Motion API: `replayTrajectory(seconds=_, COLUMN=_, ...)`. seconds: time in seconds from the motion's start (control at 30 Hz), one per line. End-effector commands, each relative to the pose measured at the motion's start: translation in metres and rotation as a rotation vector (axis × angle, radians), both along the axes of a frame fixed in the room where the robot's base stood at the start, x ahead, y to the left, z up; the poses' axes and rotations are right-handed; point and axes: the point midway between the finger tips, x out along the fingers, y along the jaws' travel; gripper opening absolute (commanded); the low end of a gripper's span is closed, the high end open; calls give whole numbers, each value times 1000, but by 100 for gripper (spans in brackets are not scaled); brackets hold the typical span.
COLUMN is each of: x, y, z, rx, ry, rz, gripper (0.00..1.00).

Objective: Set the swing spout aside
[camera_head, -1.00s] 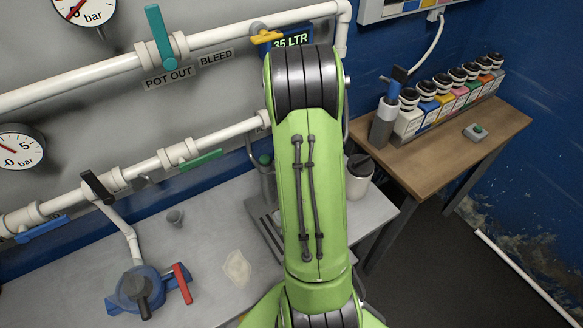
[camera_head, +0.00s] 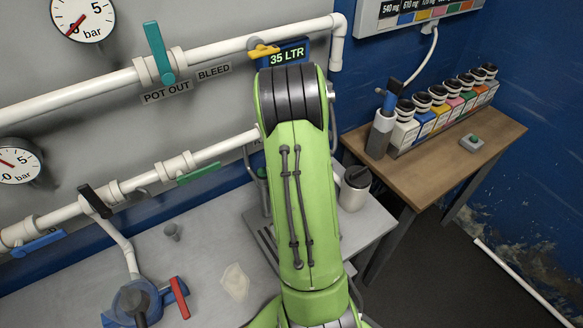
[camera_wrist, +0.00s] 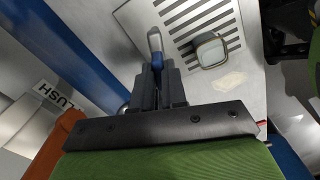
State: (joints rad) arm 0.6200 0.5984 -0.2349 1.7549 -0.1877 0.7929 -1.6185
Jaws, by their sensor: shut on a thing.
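My gripper (camera_wrist: 158,85) is shut on a blue piece with a pale, rounded end (camera_wrist: 155,42), seen in the wrist view. I take this to be the swing spout; most of it is hidden between the dark fingers. It points towards a slotted drain grate. In the head view my green arm hides the gripper and whatever it holds. A thin grey upright tube (camera_head: 262,190) shows just left of the arm, partly covered by it; I cannot tell whether it belongs to the spout.
A grey bench (camera_head: 205,265) carries a pale flat patch (camera_head: 235,282) and a lidded white container (camera_head: 355,190). White wall pipes (camera_head: 200,55) with valve handles run behind. A blue valve (camera_head: 137,302) stands at lower left. A wooden table (camera_head: 440,160) with several bottles is right.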

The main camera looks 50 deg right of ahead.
Motion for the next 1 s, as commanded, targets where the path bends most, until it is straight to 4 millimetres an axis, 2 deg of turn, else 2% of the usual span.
replayTrajectory(seconds=0.13, x=1, y=0, z=1, rx=-2, ry=-5, rz=0, gripper=0)
replayTrajectory(seconds=0.17, x=1, y=0, z=1, rx=-2, ry=-5, rz=0, gripper=15)
replayTrajectory(seconds=0.3, x=1, y=0, z=1, rx=-2, ry=-2, rz=0, gripper=37)
replayTrajectory(seconds=0.63, x=0, y=0, z=4, rx=-1, ry=-2, rz=-1, gripper=38)
replayTrajectory(seconds=0.77, x=1, y=-1, z=27, rx=-6, ry=-6, rz=-1, gripper=38)
replayTrajectory(seconds=1.0, x=1, y=-1, z=97, rx=-5, ry=-6, rz=-1, gripper=38)
